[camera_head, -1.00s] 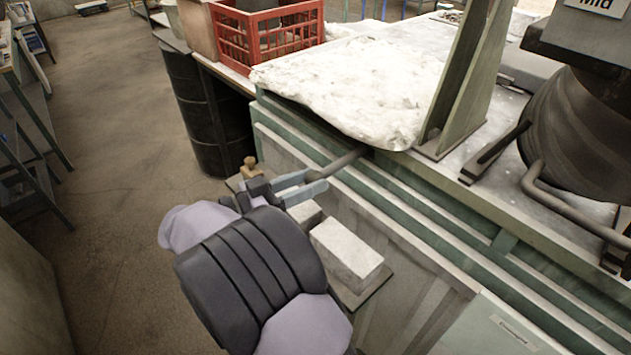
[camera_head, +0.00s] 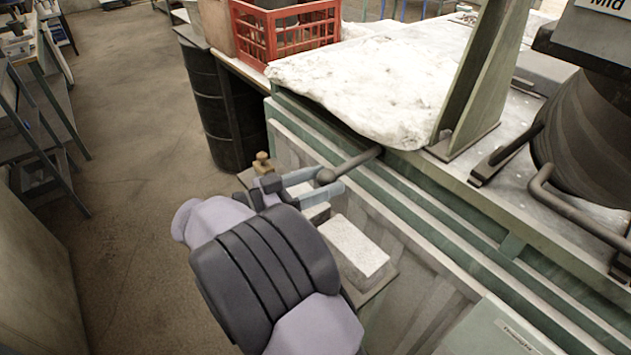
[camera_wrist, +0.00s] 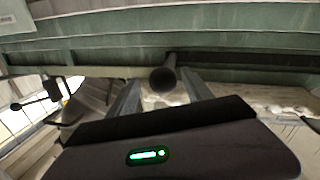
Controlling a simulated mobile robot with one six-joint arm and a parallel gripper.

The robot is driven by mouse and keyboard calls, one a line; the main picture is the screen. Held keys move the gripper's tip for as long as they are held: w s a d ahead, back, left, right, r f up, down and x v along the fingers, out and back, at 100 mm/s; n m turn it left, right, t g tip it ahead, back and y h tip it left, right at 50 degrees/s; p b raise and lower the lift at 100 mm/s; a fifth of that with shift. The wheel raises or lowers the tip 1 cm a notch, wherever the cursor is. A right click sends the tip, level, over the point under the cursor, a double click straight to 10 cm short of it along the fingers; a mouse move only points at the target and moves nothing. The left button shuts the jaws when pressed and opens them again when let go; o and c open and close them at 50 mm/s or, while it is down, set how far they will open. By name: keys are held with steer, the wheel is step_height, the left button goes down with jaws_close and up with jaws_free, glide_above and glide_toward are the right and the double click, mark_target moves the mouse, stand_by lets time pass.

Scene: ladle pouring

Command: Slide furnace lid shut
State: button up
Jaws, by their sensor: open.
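The furnace lid is the rough white slab (camera_head: 365,85) lying on top of the green-framed furnace housing. A dark handle rod (camera_head: 355,162) sticks out from under its front edge and ends in a round knob (camera_head: 325,176). My gripper (camera_head: 325,181) is open at the outer end of this rod, with the knob between or just above its fingers; contact cannot be told. In the wrist view the rod's round end (camera_wrist: 163,80) sits between the two spread fingers (camera_wrist: 161,98).
Pale bricks (camera_head: 352,246) lie on a small shelf below my gripper. A green upright post (camera_head: 485,80) stands beside the slab, with a dark round vessel (camera_head: 590,130) to its right. A red crate (camera_head: 285,35) and black barrel (camera_head: 215,110) are behind. Floor at left is clear.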

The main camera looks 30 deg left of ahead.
steer(key=p+v, duration=0.5)
steer(key=v, duration=1.2)
steer(key=shift+s+a, duration=0.15)
